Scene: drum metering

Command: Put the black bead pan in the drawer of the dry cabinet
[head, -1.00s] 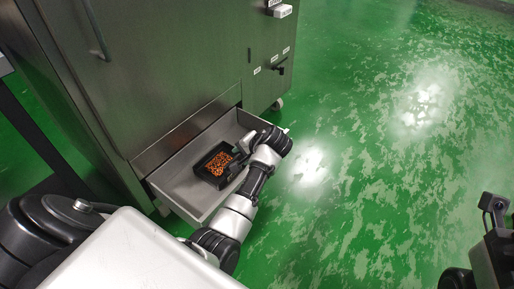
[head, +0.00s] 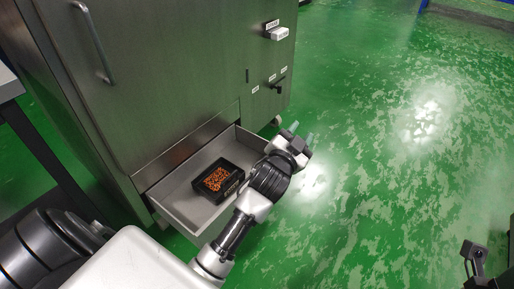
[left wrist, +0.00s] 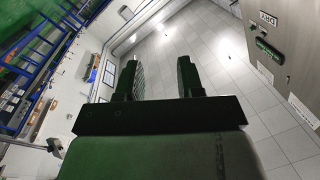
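The black bead pan (head: 218,181), filled with orange beads, lies inside the pulled-out drawer (head: 176,199) of the dry cabinet (head: 165,75). It appears to rest on the drawer floor, apart from my gripper. My left gripper (head: 301,132) is beyond the drawer's right side, over the green floor, with its fingers apart and nothing between them. The left wrist view also shows the left gripper (left wrist: 159,78) open and empty, pointing away from the drawer. My right gripper's fingers do not show.
A dark-framed table stands at the left edge.

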